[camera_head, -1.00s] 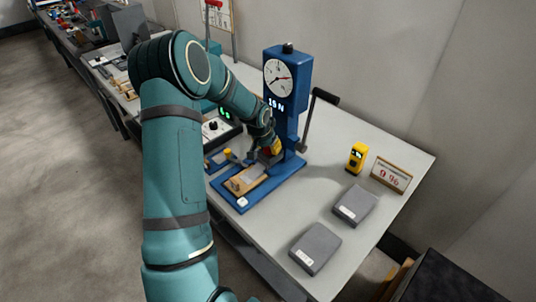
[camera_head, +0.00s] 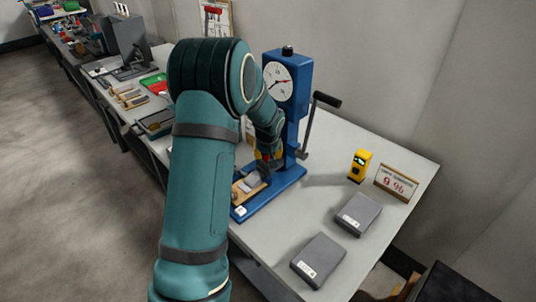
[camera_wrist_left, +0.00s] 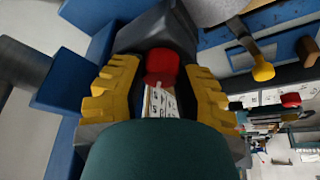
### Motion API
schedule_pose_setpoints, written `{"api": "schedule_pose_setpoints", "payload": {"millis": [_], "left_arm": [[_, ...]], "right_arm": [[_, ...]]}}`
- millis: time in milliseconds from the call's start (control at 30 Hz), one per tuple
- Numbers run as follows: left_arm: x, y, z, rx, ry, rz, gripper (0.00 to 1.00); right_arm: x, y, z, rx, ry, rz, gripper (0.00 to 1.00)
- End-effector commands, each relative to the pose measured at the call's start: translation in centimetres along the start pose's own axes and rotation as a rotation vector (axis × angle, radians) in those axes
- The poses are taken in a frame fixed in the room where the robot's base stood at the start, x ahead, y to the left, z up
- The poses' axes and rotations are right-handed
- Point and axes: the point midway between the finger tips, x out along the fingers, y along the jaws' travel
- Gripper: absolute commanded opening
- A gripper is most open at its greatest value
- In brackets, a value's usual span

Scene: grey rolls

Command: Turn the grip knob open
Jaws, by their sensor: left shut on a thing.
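The blue test stand (camera_head: 288,125) stands on the white table with a round dial (camera_head: 279,82) at its top and a dark crank (camera_head: 327,100) on its right side. My left gripper (camera_head: 264,160) is in front of the stand's column, low over its base. In the left wrist view its yellow fingers (camera_wrist_left: 161,88) are on both sides of a red knob (camera_wrist_left: 162,64), shut on it. A printed number scale (camera_wrist_left: 158,103) shows below the knob. The knob is mostly hidden in the head view. My right gripper is out of view.
A wooden block (camera_head: 241,193) lies on the stand's base. To the right are a yellow device (camera_head: 360,165), a price-like sign (camera_head: 397,183) and two grey boxes (camera_head: 358,213) (camera_head: 318,261). A wall runs behind the table.

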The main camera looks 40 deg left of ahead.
Motion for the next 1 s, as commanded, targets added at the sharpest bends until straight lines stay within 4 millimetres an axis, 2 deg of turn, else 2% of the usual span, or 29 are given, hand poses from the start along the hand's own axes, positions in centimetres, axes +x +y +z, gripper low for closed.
{"api": "schedule_pose_setpoints", "payload": {"millis": [333, 367, 400, 767, 867, 1000], "left_arm": [[0.1, 0.0, 0.0, -0.002, 0.001, 0.0, 0.0], [0.1, 0.0, 0.0, -0.002, 0.001, 0.0, 0.4], [0.1, 0.0, 0.0, -0.002, 0.001, 0.0, 0.52], [-0.2, 0.0, 0.0, -0.001, 0.001, 0.0, 0.52], [-1.1, 0.1, -0.1, 0.0, 0.003, 0.002, 0.52], [-3.4, 0.1, -0.1, 0.0, 0.004, 0.003, 0.52]], "right_arm": [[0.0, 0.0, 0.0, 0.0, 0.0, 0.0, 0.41], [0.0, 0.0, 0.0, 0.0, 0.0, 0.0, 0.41], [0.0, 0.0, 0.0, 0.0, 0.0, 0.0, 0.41], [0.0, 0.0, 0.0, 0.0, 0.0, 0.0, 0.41], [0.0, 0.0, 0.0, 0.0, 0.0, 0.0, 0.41], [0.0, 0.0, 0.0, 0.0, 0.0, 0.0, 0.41]]}}
